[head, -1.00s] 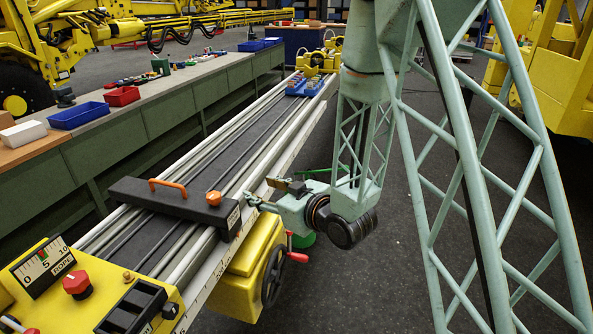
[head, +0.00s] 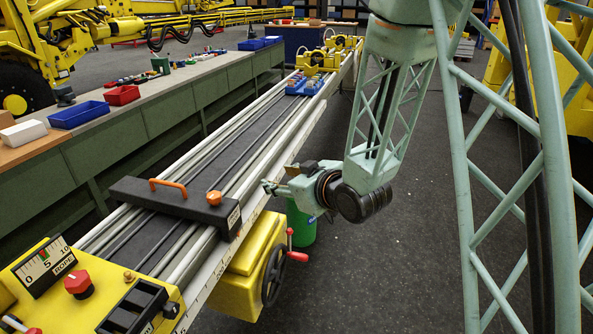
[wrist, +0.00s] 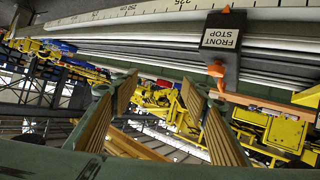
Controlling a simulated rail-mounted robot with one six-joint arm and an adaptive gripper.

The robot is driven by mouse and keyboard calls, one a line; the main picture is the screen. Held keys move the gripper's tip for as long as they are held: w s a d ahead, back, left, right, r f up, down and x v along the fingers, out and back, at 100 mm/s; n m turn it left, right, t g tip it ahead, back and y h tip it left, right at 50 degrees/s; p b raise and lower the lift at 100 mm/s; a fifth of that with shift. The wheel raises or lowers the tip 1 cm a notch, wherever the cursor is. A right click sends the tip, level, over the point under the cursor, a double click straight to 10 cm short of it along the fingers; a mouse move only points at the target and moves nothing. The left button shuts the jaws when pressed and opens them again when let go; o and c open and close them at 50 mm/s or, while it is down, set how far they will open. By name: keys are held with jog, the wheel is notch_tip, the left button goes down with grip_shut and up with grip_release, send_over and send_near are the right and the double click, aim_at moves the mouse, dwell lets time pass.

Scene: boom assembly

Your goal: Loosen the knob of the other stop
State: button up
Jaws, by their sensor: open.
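A black stop bar (head: 175,206) lies across the rails, with an orange handle (head: 168,188) on top and a small orange knob (head: 214,198) near its right end. In the wrist view the stop (wrist: 219,45) carries an upside-down "FRONT STOP" label, and its orange knob (wrist: 217,70) shows below the label. My gripper (head: 268,187) is beside the rails, to the right of the stop's knob and apart from it. In the wrist view my gripper (wrist: 163,90) has its two tan-padded fingers spread with nothing held between them. I see no second black stop bar.
A yellow control panel (head: 75,295) with a red knob stands at the near left. A handwheel (head: 274,275) with a red handle sticks out below the rail. A blue and yellow carriage (head: 305,83) sits farther along.

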jog(key=shift+m+h, duration=0.5)
jog(key=shift+h, duration=0.3)
jog(key=shift+s+d+r, duration=0.15)
jog(key=shift+d+r, duration=0.4)
jog(key=shift+d, duration=0.25)
jog(key=shift+s+d+r, duration=0.1)
jog(key=shift+d+r, duration=0.4)
jog(key=shift+d, duration=0.25)
jog(key=shift+s+d+r, duration=0.15)
jog(key=shift+d+r, duration=0.4)
jog(key=shift+d, duration=0.25)
jog(key=shift+o, duration=0.2)
jog(key=shift+w+p, duration=0.1)
jog(key=shift+p, duration=0.2)
